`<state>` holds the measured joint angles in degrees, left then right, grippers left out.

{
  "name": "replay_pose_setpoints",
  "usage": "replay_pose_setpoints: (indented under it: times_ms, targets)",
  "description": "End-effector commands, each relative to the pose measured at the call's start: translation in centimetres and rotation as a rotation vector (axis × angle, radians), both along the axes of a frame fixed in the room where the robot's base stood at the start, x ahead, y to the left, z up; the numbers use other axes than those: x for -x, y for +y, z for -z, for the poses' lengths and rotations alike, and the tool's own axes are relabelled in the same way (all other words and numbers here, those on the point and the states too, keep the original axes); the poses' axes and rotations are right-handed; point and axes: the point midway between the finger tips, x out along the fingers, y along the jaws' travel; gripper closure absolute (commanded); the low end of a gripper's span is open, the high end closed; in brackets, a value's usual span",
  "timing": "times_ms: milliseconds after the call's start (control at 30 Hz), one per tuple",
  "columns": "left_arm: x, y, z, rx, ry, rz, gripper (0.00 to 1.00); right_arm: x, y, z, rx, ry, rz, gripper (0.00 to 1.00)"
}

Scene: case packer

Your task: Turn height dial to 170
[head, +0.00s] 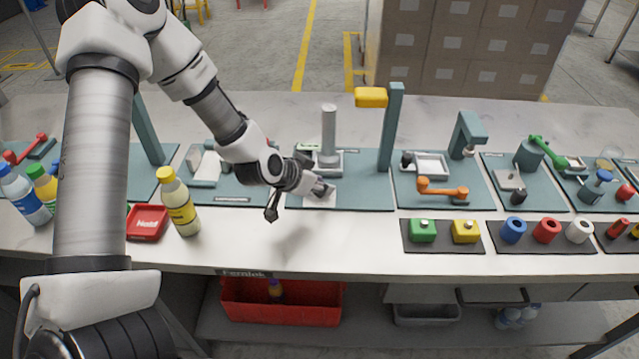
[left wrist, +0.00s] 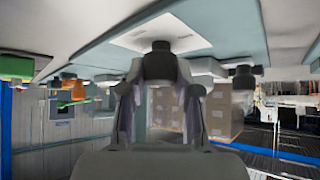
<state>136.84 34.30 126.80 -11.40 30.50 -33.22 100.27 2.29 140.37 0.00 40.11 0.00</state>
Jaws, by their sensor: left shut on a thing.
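My left gripper (head: 322,188) reaches down from the left to a white plate (head: 319,203) at the front of a teal station mat. In the left wrist view the gripper (left wrist: 160,76) has its fingers closed on either side of a dark dial knob (left wrist: 159,60), which stands on the white plate (left wrist: 150,36). In the head view the gripper mostly hides the dial. Its scale and reading cannot be made out. Just behind stands a grey column (head: 328,130) on a light base. My right gripper is not in view.
A teal post with a yellow head (head: 371,97) stands right of the column. A yellow bottle (head: 180,205) and red tray (head: 147,222) are at left. An orange handle (head: 442,189) and green and yellow buttons (head: 466,231) lie right. The bench front before the gripper is bare.

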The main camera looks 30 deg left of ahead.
Motion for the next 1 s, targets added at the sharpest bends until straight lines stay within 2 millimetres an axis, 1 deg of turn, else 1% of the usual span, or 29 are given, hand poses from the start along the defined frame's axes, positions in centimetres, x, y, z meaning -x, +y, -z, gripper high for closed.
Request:
replay_pose_setpoints:
  times_ms: [267, 667, 867, 1000]
  targets:
    - [0.2, -0.1, 0.2, -0.003, 0.007, -0.121, 1.0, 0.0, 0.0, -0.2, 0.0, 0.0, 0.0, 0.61]
    - [0.2, -0.2, 0.1, -0.006, 0.008, -0.47, 1.0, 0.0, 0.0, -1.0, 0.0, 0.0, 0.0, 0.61]
    - [0.2, -0.2, -0.1, -0.005, 0.007, -0.662, 1.0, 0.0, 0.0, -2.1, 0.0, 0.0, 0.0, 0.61]
    - [0.2, -0.2, -0.2, -0.004, 0.006, -0.796, 1.0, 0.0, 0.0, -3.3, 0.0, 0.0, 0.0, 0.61]
